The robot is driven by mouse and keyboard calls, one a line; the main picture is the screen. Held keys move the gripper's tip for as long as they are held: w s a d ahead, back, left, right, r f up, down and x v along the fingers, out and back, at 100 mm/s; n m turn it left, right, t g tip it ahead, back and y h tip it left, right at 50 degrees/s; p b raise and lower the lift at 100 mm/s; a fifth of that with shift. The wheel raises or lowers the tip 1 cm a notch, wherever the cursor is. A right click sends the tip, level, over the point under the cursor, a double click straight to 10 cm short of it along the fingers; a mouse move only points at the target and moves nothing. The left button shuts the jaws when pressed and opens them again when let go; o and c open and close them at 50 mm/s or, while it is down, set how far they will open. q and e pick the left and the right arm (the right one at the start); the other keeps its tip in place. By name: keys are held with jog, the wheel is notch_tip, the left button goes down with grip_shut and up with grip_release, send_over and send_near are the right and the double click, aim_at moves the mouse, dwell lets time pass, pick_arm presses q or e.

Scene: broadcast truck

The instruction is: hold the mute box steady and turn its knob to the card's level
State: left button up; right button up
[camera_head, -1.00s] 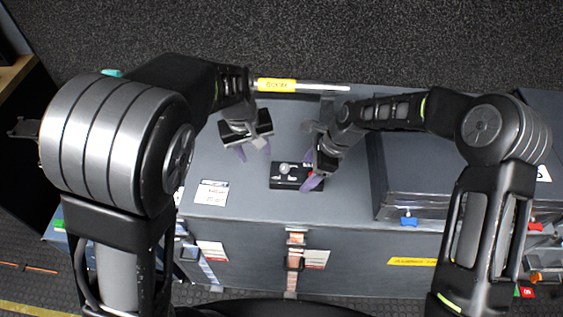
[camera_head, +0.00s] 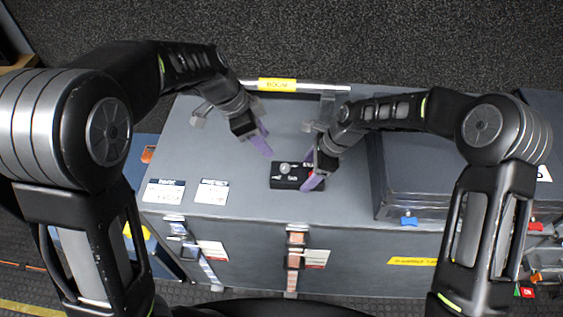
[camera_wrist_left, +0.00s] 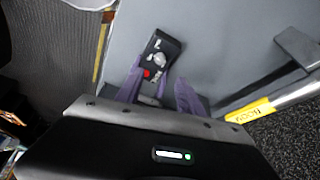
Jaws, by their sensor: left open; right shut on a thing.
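The small black mute box (camera_head: 285,183) lies on the grey case top, with a light grey knob (camera_head: 285,168) on its upper face. In the left wrist view the box (camera_wrist_left: 169,43) shows its knob (camera_wrist_left: 159,59) and a red spot. My right gripper (camera_head: 314,176) is shut on the box's right end. My left gripper (camera_head: 265,143) is open and empty, behind and left of the box, its purple fingers apart from the knob. Two white printed cards (camera_head: 164,192) (camera_head: 211,192) lie left of the box; their small print is unreadable.
The grey case top (camera_head: 240,207) is clear around the box and cards. A raised dark case (camera_head: 415,180) stands to the right. A bar with a yellow label (camera_head: 277,85) runs along the back edge. Latches (camera_head: 297,240) are on the front face.

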aim_at(284, 166)
pick_arm(q)
jog(key=x, duration=1.2)
grip_shut()
dwell(0.5)
